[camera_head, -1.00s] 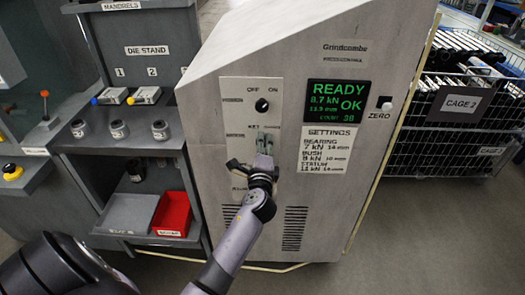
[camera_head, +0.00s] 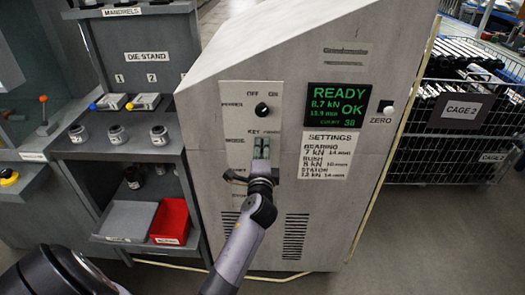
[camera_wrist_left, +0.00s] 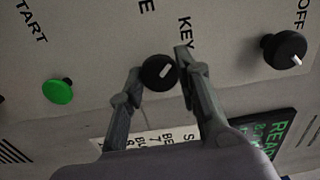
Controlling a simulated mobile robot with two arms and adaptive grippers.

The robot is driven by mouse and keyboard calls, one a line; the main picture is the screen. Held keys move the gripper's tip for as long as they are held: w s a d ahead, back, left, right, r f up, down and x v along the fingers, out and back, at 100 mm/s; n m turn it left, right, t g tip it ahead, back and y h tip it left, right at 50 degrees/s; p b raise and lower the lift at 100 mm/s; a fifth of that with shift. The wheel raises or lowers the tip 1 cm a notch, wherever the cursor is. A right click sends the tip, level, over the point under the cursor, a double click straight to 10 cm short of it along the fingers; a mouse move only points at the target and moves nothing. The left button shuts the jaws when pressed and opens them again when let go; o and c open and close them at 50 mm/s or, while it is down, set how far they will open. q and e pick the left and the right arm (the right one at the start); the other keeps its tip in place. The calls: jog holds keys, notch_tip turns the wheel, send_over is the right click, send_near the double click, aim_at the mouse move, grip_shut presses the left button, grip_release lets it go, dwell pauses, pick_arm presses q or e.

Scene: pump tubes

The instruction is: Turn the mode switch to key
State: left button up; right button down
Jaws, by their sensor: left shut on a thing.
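The mode switch (camera_wrist_left: 158,73) is a round black knob with a white pointer mark, on the pale control panel (camera_head: 237,125). In the left wrist view its mark slants up and right, roughly toward the KEY label (camera_wrist_left: 185,33). My left gripper (camera_head: 261,150) is at the panel, under the KEY label in the head view, and hides the knob there. In the left wrist view its two fingers (camera_wrist_left: 157,77) stand on either side of the knob, shut on it. My right gripper is not in view.
The black power knob (camera_head: 262,108) sits above the mode switch. A green start button (camera_wrist_left: 57,91) shows in the left wrist view. The READY display (camera_head: 337,105) is to the right. A shelf with a red tray (camera_head: 171,219) stands left; a wire cage (camera_head: 445,150) stands right.

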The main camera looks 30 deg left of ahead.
pick_arm(q)
jog(key=o, duration=1.1)
jog(key=v, duration=0.7)
jog(key=shift+s+d, duration=0.1)
jog(key=shift+s, duration=0.2)
